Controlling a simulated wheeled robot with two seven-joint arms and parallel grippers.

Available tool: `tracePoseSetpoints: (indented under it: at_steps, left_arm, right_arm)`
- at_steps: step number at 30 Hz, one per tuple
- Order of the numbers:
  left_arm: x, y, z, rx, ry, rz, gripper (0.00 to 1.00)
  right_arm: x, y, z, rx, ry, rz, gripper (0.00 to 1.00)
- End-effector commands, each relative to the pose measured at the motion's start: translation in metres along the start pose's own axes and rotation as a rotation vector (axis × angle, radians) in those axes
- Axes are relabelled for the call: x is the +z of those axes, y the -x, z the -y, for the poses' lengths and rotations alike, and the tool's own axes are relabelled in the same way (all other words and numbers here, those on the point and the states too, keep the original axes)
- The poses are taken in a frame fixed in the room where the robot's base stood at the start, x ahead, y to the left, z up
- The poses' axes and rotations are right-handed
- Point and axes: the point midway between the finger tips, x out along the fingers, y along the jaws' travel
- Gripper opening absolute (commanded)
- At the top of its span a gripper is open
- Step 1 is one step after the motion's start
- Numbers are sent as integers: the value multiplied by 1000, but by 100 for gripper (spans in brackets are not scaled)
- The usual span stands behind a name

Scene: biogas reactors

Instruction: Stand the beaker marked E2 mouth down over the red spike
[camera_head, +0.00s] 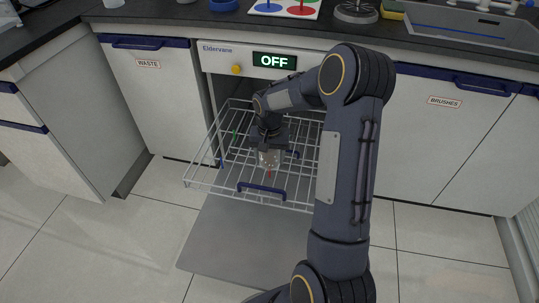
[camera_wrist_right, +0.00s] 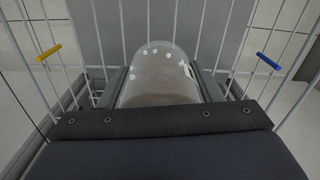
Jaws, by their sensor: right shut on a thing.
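A clear beaker (camera_head: 270,158) is held over the pulled-out wire rack (camera_head: 200,178) of the open washer. My right gripper (camera_head: 270,147) points down from above and is shut on the beaker; its fingers lie on either side of the glass. In the right wrist view the beaker (camera_wrist_right: 158,75) shows between the fingers, with pale spots on its surface. No E2 mark is readable, and I cannot tell which end is the mouth. A small red tip, probably the red spike (camera_head: 268,174), shows just below the beaker. Whether it is inside the glass is unclear. My left gripper is not in view.
The rack also has a green spike (camera_head: 235,137) and a blue one (camera_head: 221,162), plus a blue front handle (camera_head: 262,190). Yellow (camera_wrist_right: 48,52) and blue (camera_wrist_right: 268,62) pieces flank the beaker in the wrist view. The open door (camera_head: 235,245) lies below. The washer display (camera_head: 274,61) reads OFF.

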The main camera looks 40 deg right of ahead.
Motion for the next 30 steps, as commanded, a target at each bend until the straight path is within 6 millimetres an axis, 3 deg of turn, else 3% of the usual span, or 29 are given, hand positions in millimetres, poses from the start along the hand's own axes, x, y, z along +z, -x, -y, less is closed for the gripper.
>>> tracePoseSetpoints:
  at_steps: [1,18,30]
  left_arm:
    - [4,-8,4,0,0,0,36]
    - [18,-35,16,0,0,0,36]
    - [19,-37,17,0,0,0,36]
  right_arm:
    - [0,-10,0,0,0,0,16]
    - [0,-64,0,0,1,0,16]
    - [0,-70,0,0,1,0,16]
